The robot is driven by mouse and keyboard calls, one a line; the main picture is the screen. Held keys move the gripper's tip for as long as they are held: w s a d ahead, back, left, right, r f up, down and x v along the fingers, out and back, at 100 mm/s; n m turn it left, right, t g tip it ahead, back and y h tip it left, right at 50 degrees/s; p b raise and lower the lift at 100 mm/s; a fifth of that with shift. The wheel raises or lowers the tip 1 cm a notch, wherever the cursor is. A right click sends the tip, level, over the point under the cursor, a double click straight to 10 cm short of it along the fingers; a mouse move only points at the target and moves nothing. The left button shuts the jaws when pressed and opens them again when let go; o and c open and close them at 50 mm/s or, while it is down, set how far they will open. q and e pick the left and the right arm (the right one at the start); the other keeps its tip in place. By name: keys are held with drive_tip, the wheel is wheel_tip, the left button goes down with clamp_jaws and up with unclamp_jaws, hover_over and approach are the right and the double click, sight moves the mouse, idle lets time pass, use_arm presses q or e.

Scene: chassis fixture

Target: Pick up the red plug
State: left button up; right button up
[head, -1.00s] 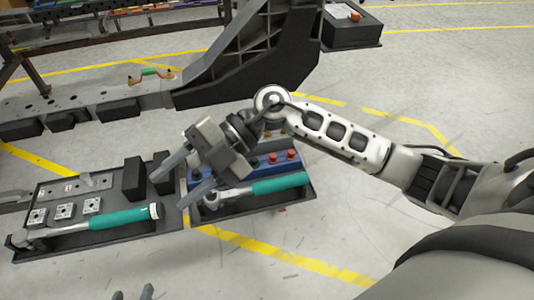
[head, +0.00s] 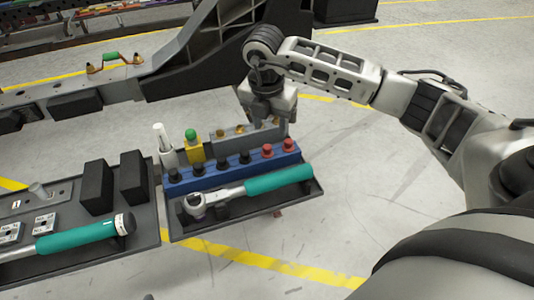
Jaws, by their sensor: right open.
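Two red plugs stand upright at the right end of a blue rack (head: 233,166): one red plug (head: 267,150) and, to its right, another red plug (head: 289,146). Several black plugs fill the rest of the row. My right gripper (head: 268,122) points down just behind the red plugs, above the right end of a grey block. It is open, and its near finger hangs close to the right red plug; I cannot tell whether they touch.
A teal-handled ratchet (head: 255,187) lies in the tray (head: 240,222) in front of the rack. The grey block (head: 228,142), a green-topped yellow piece (head: 194,147) and a white-topped bottle (head: 163,147) stand behind it. Another tray with black blocks is at left.

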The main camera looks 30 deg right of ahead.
sight(267, 147)
wheel_tip(267, 147, down, 2)
drive_tip(key=shift+w+f, duration=0.1)
drive_tip(key=f, duration=0.1)
drive_tip(key=f+b, duration=0.1)
drive_tip(key=f, duration=0.2)
drive_tip(key=shift+w+a, duration=0.25)
drive_tip(key=shift+a, duration=0.05)
drive_tip(key=shift+d+f, duration=0.1)
drive_tip(key=shift+f, duration=0.35)
use_arm(q)
drive_tip(key=shift+w+d+f, duration=0.1)
drive_tip(key=shift+d+f, duration=0.05)
drive_tip(key=shift+f, duration=0.35)
drive_tip(key=shift+w+d+f, duration=0.1)
drive_tip(key=shift+f, duration=0.35)
use_arm(e)
clamp_jaws()
